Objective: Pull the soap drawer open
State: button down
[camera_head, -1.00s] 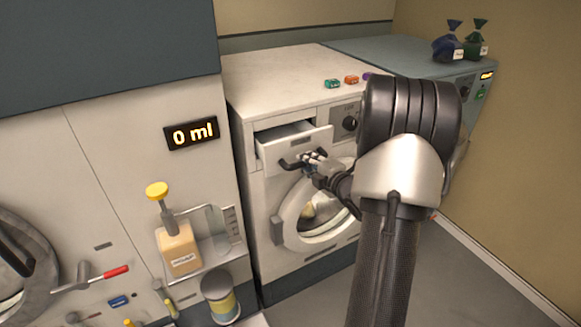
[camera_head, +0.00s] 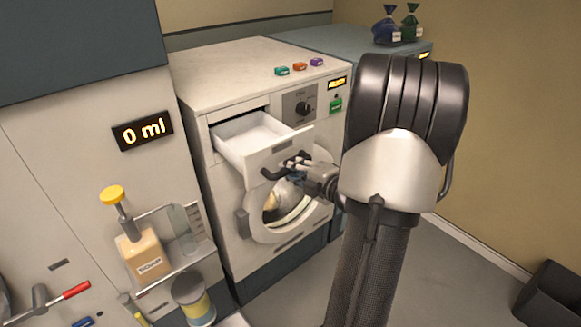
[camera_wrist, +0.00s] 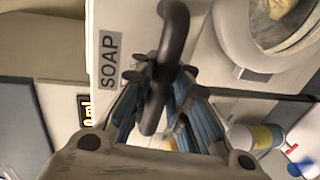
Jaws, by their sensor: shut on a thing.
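The white soap drawer (camera_head: 257,136) sticks well out of the washing machine (camera_head: 190,75) at its upper left, and its empty-looking inside shows. A dark curved handle (camera_head: 270,174) is on its front. My gripper (camera_head: 298,163) is shut on the handle. In the wrist view my gripper (camera_wrist: 160,85) has its fingers on both sides of the dark handle (camera_wrist: 174,30), beside the drawer front's SOAP label (camera_wrist: 109,60). My arm hides part of the machine's right side.
The round door (camera_head: 290,208) lies just below the drawer. A shelf with a yellow-topped pump bottle (camera_head: 140,250) and a measuring vessel stands at left, under a "0 ml" display (camera_head: 142,131). Small coloured blocks (camera_head: 300,66) lie on the machine top.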

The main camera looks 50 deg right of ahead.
jog(key=c, duration=1.5)
grip_release()
jog(key=shift+c, duration=0.2)
jog(key=v, duration=1.2)
jog(key=shift+r, duration=0.1)
